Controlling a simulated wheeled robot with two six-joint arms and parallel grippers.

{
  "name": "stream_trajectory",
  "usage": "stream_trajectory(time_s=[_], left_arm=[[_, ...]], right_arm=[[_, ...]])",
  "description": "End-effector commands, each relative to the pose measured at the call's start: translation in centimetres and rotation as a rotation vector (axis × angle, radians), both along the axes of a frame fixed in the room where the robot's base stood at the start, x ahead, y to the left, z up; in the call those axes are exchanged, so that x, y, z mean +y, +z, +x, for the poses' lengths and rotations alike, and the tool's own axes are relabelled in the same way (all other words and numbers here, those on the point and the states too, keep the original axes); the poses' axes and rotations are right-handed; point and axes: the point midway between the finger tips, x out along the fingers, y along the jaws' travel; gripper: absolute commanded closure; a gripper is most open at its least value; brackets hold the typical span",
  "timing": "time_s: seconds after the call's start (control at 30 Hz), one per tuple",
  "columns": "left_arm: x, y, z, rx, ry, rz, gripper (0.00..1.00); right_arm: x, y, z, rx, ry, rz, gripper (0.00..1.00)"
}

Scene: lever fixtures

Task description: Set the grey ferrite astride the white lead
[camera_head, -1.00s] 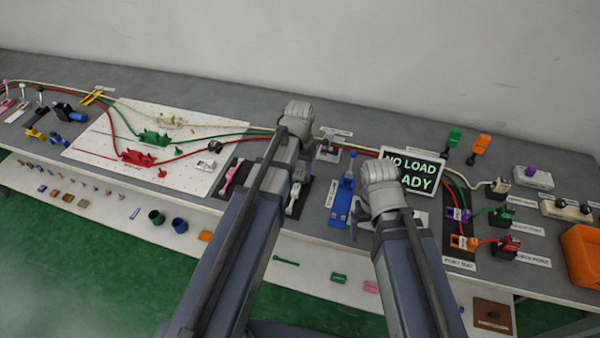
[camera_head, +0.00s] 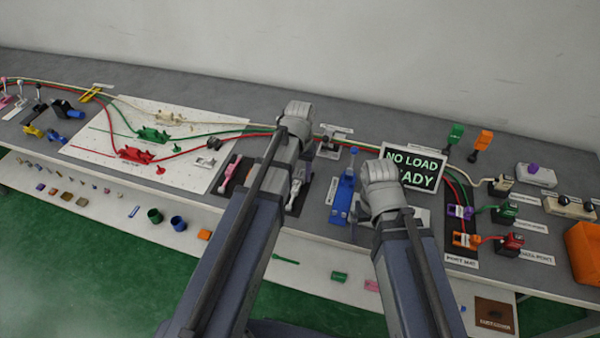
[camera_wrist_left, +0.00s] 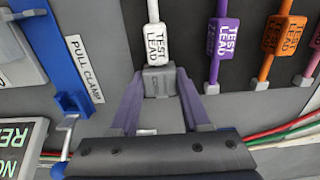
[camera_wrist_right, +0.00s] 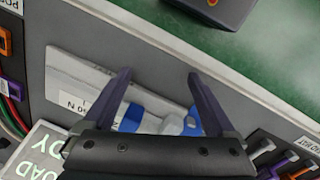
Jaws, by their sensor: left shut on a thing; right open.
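In the left wrist view my left gripper (camera_wrist_left: 160,84) is shut on a small grey block with raised lettering, which looks like the grey ferrite (camera_wrist_left: 157,88). The white lead (camera_wrist_left: 152,42), with a white TEST LEAD tag, runs down to the block from the top edge. The block meets the tag's lower end; whether it sits around the lead or only against it, I cannot tell. In the head view the left arm covers the ferrite. My right gripper (camera_wrist_right: 158,77) is open and empty above the bench, with blue clamp parts beyond its fingers.
The blue pull clamp (camera_head: 343,200) stands between my arms. A NO LOAD READY display (camera_head: 414,168) stands behind my right gripper. Red and green cables run along the bench.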

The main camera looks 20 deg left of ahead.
Motion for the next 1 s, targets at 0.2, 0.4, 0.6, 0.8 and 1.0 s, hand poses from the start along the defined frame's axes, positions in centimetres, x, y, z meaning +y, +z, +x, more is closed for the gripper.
stream_trajectory(time_s=[0.2, 0.4, 0.6, 0.8, 1.0], left_arm=[[0.0, -0.05, 0.0, 0.0, 0.0, 0.0, 1.0], [0.0, -0.05, 0.0, 0.0, 0.0, 0.0, 0.35], [0.0, -0.05, 0.0, 0.0, 0.0, 0.0, 0.18], [0.0, -0.05, 0.01, 0.0, 0.0, 0.0, 0.1], [0.0, -0.05, 0.0, 0.0, 0.0, 0.0, 0.0]], right_arm=[[-0.01, -0.05, 0.0, 0.0, 0.0, 0.0, 0.09], [0.0, -0.05, 0.0, 0.0, 0.0, 0.0, 0.09], [0.0, -0.05, 0.0, 0.0, 0.0, 0.0, 0.09], [-0.01, -0.05, 0.0, 0.0, 0.0, 0.0, 0.09], [-0.01, -0.05, 0.0, 0.0, 0.0, 0.0, 0.09]])
